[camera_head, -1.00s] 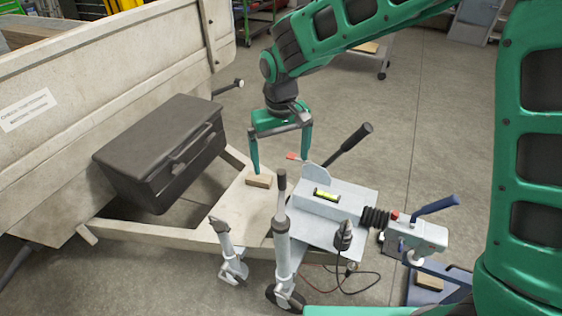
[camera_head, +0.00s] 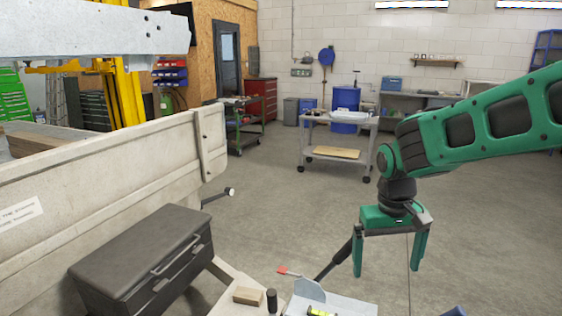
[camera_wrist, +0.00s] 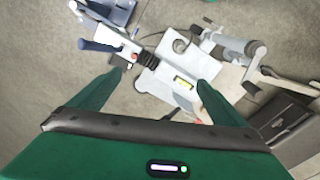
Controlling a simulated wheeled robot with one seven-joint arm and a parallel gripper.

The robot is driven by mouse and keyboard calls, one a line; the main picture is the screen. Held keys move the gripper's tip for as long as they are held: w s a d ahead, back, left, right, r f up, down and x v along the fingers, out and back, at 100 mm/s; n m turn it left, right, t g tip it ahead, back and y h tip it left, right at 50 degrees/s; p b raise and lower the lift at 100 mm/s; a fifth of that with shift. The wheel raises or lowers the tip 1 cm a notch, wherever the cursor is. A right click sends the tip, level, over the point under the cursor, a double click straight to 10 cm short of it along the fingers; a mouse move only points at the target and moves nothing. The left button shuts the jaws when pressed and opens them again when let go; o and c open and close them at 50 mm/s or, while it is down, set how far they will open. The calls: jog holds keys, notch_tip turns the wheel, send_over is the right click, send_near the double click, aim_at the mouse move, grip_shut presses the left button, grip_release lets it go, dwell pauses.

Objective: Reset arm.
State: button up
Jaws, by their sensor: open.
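My gripper (camera_head: 388,270) is green and hangs pointing down from my raised arm on the right of the head view. Its two fingers are apart with nothing between them. It is above and to the right of the trailer's front plate (camera_head: 345,306). In the wrist view, my gripper (camera_wrist: 160,80) looks down with its fingers spread over the hitch plate (camera_wrist: 165,85), which lies well below the fingertips. A yellow-green level (camera_wrist: 183,83) lies on that plate.
The trailer wall (camera_head: 100,180) and a black box (camera_head: 145,262) stand at the left. A wooden block (camera_head: 248,296) lies on the trailer frame. A black-gripped lever (camera_head: 336,259) rises near my gripper. A cart (camera_head: 340,142) stands farther back; the floor between is free.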

jog(key=s+d+m, duration=0.3)
jog(key=s+d, duration=0.5)
jog(key=s, duration=0.3)
jog(key=s+d+m+y, duration=0.1)
jog(key=s+d+m, duration=0.2)
jog(key=s+d, duration=0.6)
jog(key=shift+s+r+m, duration=0.3)
jog(key=shift+s+r, duration=0.05)
jog(key=shift+s, duration=0.9)
jog(key=shift+w+f, duration=0.25)
jog(key=shift+w, duration=0.4)
